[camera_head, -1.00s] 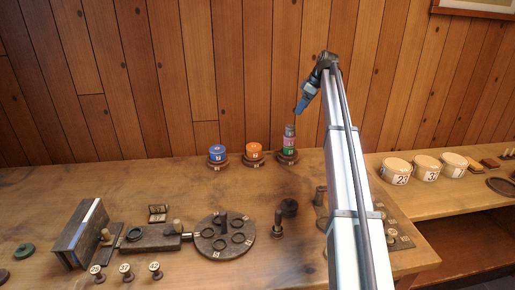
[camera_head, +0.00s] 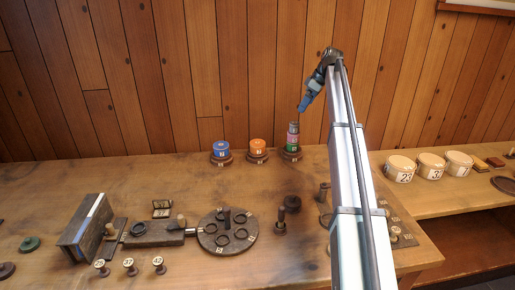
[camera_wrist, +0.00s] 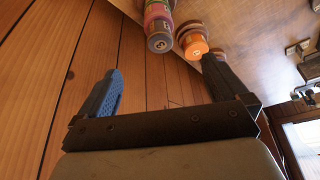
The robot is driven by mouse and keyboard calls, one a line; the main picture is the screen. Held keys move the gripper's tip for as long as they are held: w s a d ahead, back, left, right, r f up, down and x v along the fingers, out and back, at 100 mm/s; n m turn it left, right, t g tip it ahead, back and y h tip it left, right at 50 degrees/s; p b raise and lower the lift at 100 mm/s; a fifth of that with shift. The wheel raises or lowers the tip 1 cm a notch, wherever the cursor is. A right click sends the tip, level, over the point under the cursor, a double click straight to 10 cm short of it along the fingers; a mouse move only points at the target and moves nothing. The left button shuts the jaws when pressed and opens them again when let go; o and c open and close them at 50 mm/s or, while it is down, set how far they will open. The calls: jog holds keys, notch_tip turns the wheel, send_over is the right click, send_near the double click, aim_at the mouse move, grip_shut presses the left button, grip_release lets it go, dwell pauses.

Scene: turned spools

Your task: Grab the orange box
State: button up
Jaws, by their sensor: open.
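The orange box (camera_head: 258,146) is a short round canister with a label, standing on a dark round base near the back of the table, between the blue canister and the stacked spools. It also shows in the wrist view (camera_wrist: 194,44), just beyond one finger at upper right. My gripper (camera_head: 304,104) is raised above the table near the wall, to the upper right of the orange box and apart from it. In the wrist view its two blue-grey fingers (camera_wrist: 165,85) are spread wide with nothing between them.
A blue canister (camera_head: 221,150) stands left of the orange box. A stack of coloured spools (camera_head: 293,137) stands to its right, below my gripper. A round disc with rings (camera_head: 209,243) and small pegs lie nearer. White numbered tubs (camera_head: 430,165) stand at right. The plank wall is close behind.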

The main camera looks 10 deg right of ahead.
jog(key=w+a+f+n, duration=0.2)
jog(key=a, duration=1.3)
jog(key=m+g+h, duration=0.2)
jog(key=m+h, duration=0.1)
jog(key=m, duration=1.4)
send_over(257, 142)
notch_tip(257, 142, down, 4)
jog(key=f, duration=0.1)
jog(key=f+m, duration=0.2)
jog(key=m, duration=0.3)
jog(key=f+m, duration=0.3)
jog(key=m, duration=0.2)
jog(key=f+m, duration=0.3)
jog(key=m, duration=0.2)
jog(key=shift+s+d+h, duration=0.2)
jog(key=shift+d+h, duration=0.05)
jog(key=shift+h, duration=0.05)
jog(key=shift+w+a+f, duration=0.1)
jog(key=shift+f, duration=1.25)
jog(key=shift+a+f, duration=0.1)
jog(key=shift+f, duration=1.25)
